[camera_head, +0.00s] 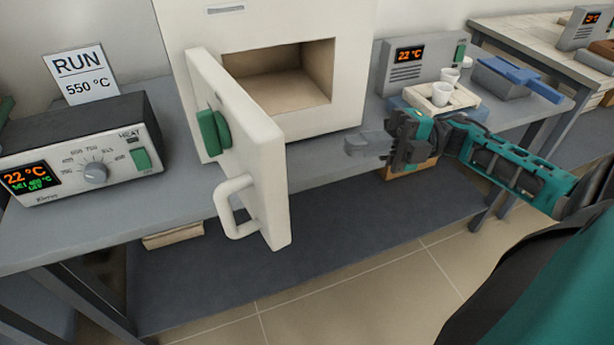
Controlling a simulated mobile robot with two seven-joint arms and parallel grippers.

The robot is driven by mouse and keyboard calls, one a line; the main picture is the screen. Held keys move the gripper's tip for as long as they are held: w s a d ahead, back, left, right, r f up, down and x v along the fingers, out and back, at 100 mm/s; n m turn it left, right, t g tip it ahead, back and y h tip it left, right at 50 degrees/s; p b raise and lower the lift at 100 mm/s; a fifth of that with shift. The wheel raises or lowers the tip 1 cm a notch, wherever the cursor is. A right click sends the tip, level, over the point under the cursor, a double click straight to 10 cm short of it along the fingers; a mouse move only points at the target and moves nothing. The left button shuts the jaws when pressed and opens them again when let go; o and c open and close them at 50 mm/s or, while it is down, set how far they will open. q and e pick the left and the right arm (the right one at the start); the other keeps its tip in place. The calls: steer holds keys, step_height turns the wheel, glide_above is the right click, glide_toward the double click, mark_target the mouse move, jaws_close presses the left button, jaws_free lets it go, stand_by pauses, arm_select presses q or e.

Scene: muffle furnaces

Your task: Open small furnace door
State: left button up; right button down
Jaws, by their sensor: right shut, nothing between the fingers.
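The small white furnace (350,25) stands on the grey bench, and its dark-rimmed chamber (285,85) shows empty. Its door (255,150) stands wide open, swung out toward me on its left side. The door has a white loop handle (228,212) low on its face and a green latch block (213,132). My right gripper (350,145) is shut and empty, in front of the furnace's right side, apart from the door and to the right of it. My left gripper is not in view.
A control box (80,150) with a knob and a "RUN 550 °C" card (82,75) stand left. Floor shows below.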

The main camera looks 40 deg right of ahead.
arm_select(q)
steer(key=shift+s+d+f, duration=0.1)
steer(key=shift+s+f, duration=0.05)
arm_select(e)
steer(key=s+a+r+n+g, duration=0.1)
steer(key=a+n+g, duration=0.3)
steer(key=a, duration=0.8)
steer(key=shift+s+r+h, duration=0.35)
steer(key=shift+s+h, duration=0.05)
steer(key=shift+s, duration=0.1)
